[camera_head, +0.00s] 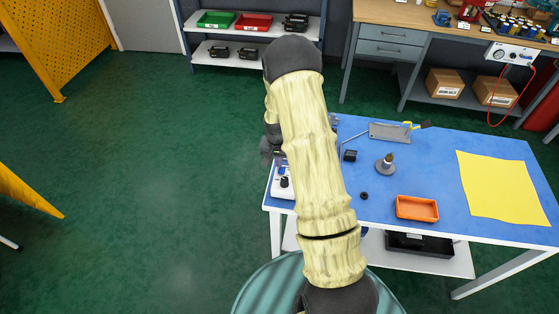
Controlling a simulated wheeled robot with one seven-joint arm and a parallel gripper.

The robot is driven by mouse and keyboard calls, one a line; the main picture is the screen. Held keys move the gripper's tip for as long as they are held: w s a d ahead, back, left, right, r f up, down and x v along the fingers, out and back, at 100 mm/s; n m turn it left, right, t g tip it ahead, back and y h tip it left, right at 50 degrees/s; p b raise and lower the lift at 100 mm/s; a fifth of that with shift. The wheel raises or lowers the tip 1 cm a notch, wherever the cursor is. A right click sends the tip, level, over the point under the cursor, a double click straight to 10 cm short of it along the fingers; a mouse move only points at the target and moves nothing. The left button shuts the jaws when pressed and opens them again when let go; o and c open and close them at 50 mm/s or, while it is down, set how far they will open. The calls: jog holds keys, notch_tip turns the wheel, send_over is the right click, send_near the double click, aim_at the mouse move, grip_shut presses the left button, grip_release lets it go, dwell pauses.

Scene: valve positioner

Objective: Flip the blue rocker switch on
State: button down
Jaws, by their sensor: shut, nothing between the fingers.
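A small white control box (282,191) stands at the left edge of the blue table, partly hidden behind my arm. A small blue patch (281,170) near its top looks like the blue rocker switch; it is too small to tell which way it is tipped. A black knob (284,182) sits below it on the box. My gripper (268,156) is a dark shape at the left edge of my arm, just above and left of the box in the picture. It is shut and empty. I cannot tell whether it touches the box.
The blue table (400,160) holds an orange tray (417,208), a yellow sheet (497,185), a grey-based fitting (386,165), a black ring (364,196) and a metal bracket (390,131). Shelves (255,62) and a workbench (430,20) stand behind.

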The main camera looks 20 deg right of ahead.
aim_at(280, 170)
jog(key=shift+s+d+r, duration=0.1)
jog(key=shift+s, duration=0.35)
jog(key=shift+s+d+r, duration=0.1)
jog(key=shift+s, duration=0.3)
jog(key=shift+s+a+r, duration=0.1)
jog(key=shift+s+a, duration=0.05)
jog(key=shift+a, duration=0.3)
jog(key=shift+w+r+p, duration=0.2)
jog(key=shift+r+p, duration=0.25)
jog(key=shift+p, duration=0.05)
notch_tip(280, 170, up, 3)
jog(key=shift+d+r+p, duration=0.15)
jog(key=shift+p, duration=0.95)
notch_tip(280, 170, up, 10)
jog(key=w+b, duration=0.1)
jog(key=b, duration=0.1)
jog(key=shift+w+d+f, duration=0.15)
jog(key=shift+d+f, duration=0.05)
jog(key=shift+d, duration=0.2)
jog(key=shift+r, duration=0.1)
